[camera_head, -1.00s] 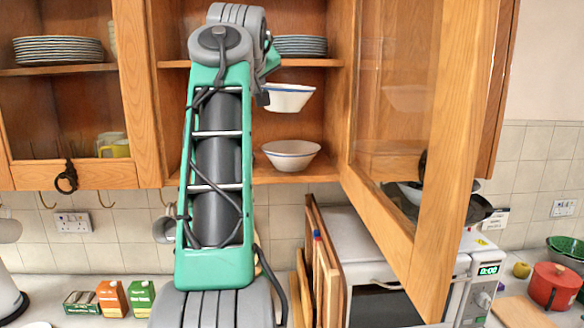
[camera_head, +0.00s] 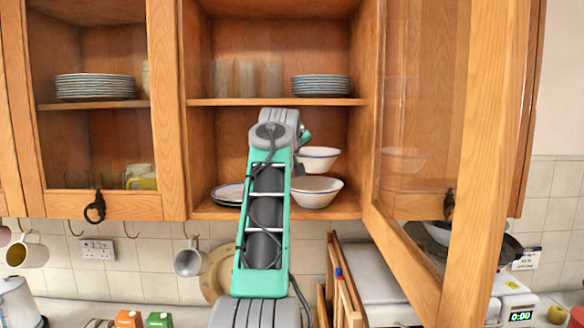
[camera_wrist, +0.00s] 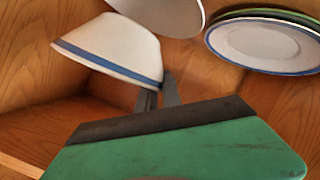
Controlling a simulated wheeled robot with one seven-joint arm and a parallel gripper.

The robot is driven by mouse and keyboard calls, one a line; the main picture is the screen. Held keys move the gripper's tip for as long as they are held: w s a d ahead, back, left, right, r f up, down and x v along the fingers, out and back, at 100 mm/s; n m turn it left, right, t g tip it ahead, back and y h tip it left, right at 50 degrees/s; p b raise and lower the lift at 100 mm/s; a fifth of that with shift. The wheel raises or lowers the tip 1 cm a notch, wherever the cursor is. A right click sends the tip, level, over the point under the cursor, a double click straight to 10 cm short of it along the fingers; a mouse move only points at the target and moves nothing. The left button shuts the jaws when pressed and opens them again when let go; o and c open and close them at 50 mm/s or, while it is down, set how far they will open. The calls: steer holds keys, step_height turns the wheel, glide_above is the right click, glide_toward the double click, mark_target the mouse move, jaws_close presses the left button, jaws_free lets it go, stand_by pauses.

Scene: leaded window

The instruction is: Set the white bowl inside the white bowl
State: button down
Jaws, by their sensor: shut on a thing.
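My gripper (camera_wrist: 160,97) is shut on the rim of a white bowl with a blue band, the upper bowl (camera_head: 319,158). This held bowl also shows in the wrist view (camera_wrist: 112,50), where the picture looks upside down. The other white bowl (camera_head: 315,192) stands upright on the cabinet's lower shelf, almost directly under the held one. Part of it shows at the top of the wrist view (camera_wrist: 160,12). The held bowl is upright in the head view, its base close to the lower bowl's rim; I cannot tell whether they touch. My arm hides the fingertips in the head view.
Plates (camera_head: 226,194) lie on the same shelf, left of the bowls. A plate stack (camera_head: 321,85) and glasses (camera_head: 245,78) stand on the shelf above. The open glazed door (camera_head: 462,180) juts out at right. A cabinet post (camera_head: 168,120) bounds the left.

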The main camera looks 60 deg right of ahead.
steer(key=f, duration=0.1)
steer(key=d+f, duration=0.1)
steer(key=f, duration=0.1)
steer(key=shift+w+f, duration=0.15)
steer(key=shift+w, duration=0.05)
steer(key=shift+a+f, duration=0.2)
steer(key=shift+f, duration=0.15)
steer(key=shift+d, duration=0.1)
steer(key=shift+f+b, duration=0.45)
steer(key=shift+f, duration=0.1)
steer(key=shift+f, duration=0.1)
steer(key=c, duration=1.5)
jaws_free()
